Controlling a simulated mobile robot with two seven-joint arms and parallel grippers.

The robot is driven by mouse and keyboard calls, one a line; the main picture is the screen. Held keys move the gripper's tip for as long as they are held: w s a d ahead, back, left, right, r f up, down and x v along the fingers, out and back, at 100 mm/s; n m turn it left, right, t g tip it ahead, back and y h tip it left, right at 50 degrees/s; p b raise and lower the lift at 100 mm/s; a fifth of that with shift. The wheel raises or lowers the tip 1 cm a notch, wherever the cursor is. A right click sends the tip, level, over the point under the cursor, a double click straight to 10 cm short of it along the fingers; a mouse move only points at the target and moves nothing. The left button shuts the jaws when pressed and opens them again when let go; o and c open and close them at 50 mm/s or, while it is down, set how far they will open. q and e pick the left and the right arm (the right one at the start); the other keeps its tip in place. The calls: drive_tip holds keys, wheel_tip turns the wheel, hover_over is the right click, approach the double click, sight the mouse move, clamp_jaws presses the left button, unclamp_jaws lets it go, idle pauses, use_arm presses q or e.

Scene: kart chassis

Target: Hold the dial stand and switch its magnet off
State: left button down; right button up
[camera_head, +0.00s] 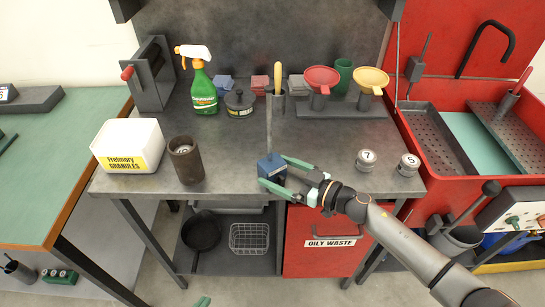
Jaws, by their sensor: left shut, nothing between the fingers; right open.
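The dial stand (267,166) has a blue block base with a thin upright grey rod, and stands near the front edge of the grey workbench. My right gripper (272,170) comes in from the right with its green fingers open, one on the far side and one on the near side of the blue base. I cannot tell whether either finger touches it. The magnet switch cannot be made out. My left gripper (203,301) shows only as a small green piece at the bottom edge, shut and empty, well below the bench front.
On the grey bench (225,150), a granules tub (128,146) and a brown cup (186,160) stand to the left. A spray bottle (202,90) and funnels (321,79) stand behind. A red bin (318,225) is below.

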drive_tip(key=shift+w+a, duration=0.3)
drive_tip(key=shift+a, duration=0.1)
drive_tip(key=c, duration=0.6)
